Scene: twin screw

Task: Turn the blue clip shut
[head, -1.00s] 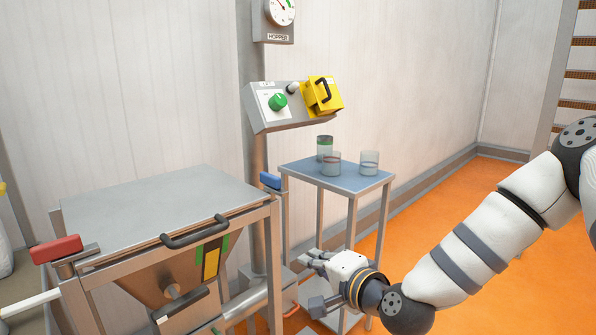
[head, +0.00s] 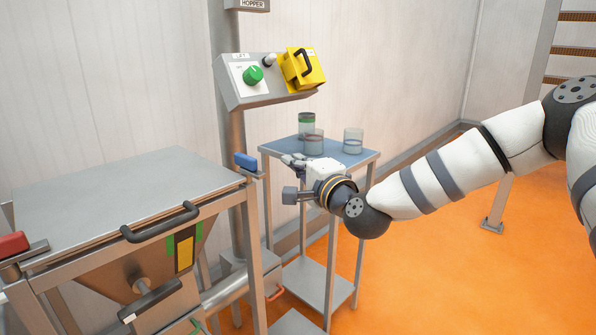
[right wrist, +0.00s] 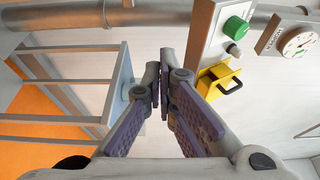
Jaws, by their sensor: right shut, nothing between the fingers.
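The blue clip (head: 246,162) sits at the right rear corner of the steel hopper frame, beside the upright post. My right gripper (head: 287,160) is to the right of the clip and apart from it, in front of the small side table. In the right wrist view the right gripper's fingers (right wrist: 163,90) come together at the tips with nothing between them. I cannot make out the blue clip in the right wrist view. My left gripper does not show.
A red clip (head: 12,244) sits at the hopper's left side. The hopper lid (head: 120,200) has a black handle (head: 160,222). A control box (head: 262,85) with a green knob and yellow cover stands above. Glass jars (head: 353,141) stand on the side table (head: 345,158). Orange floor is open at right.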

